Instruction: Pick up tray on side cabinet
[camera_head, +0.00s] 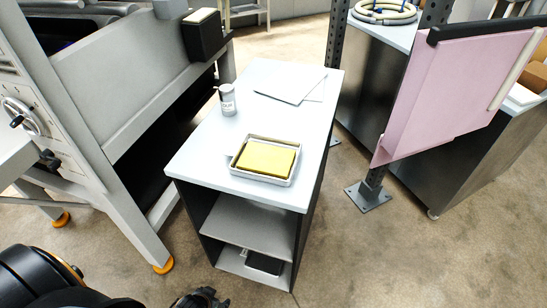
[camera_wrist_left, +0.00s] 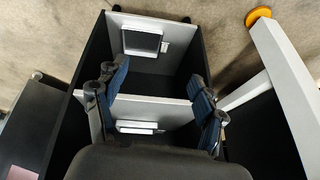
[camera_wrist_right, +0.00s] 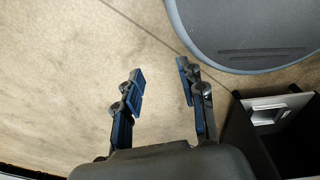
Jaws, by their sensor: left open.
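The tray (camera_head: 262,179) is a shallow metal tray holding a yellow slab (camera_head: 266,157). It sits flat on the near part of the side cabinet's pale top (camera_head: 200,150). My left gripper (camera_head: 201,298) shows at the bottom edge of the head view, in front of the cabinet and apart from the tray. In the left wrist view (camera_wrist_left: 158,82) its fingers are spread, with the cabinet's open shelves beyond them. My right gripper (camera_wrist_right: 160,70) is open and empty over bare floor in the right wrist view. It is not seen in the head view.
A grey cup (camera_head: 228,102) and a flat sheet (camera_head: 291,84) lie farther back on the cabinet. A black item (camera_head: 265,263) lies on its lower shelf. The sheeter frame (camera_head: 120,190) stands left; a pink panel (camera_head: 450,90) on a post stands right. Floor at front right is clear.

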